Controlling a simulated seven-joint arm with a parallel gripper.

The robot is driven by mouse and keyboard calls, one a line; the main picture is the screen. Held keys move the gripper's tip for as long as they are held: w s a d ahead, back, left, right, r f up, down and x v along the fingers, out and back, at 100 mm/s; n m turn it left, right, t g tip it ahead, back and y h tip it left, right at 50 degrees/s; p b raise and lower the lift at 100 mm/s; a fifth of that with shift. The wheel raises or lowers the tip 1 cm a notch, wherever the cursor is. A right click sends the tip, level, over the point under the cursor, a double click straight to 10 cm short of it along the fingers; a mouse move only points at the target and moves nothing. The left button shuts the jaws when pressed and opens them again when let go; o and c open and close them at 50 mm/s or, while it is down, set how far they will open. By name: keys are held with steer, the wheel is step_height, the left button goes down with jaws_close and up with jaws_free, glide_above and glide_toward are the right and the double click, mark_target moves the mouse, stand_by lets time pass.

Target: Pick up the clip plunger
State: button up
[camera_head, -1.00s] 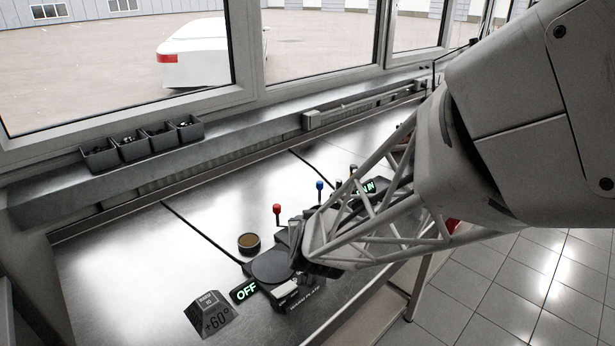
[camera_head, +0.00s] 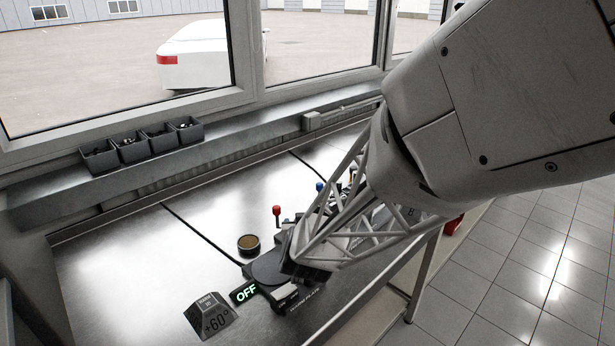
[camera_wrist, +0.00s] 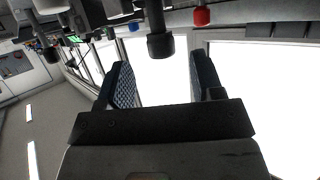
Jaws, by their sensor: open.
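In the wrist view my gripper (camera_wrist: 160,66) is open, its two blue-padded fingers apart. A dark knob-ended rod (camera_wrist: 160,44) shows between and beyond the fingertips; it may be the clip plunger, but I cannot tell for sure. It appears apart from both fingers. In the head view the gripper end of my arm is low over the black fixture, at the right side of its round disc (camera_head: 268,268). My lattice wrist hides part of the fixture, and the fingers cannot be made out there. No plunger is clearly visible in the head view.
A red-topped lever (camera_head: 277,211) and a blue-topped one (camera_head: 320,187) stand close to my wrist. A round brown-topped cup (camera_head: 249,244), a lit OFF sign (camera_head: 246,292) and a +60° block (camera_head: 211,316) are nearby. Dark bins (camera_head: 131,148) line the sill. The bench's left side is clear.

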steer(key=shift+w+f, duration=0.15)
steer(key=shift+w, duration=0.25)
steer(key=shift+w, duration=0.15)
steer(key=shift+x, duration=2.45)
steer(key=shift+a, duration=0.15)
steer(key=shift+c, duration=0.4)
steer(key=c, duration=0.9)
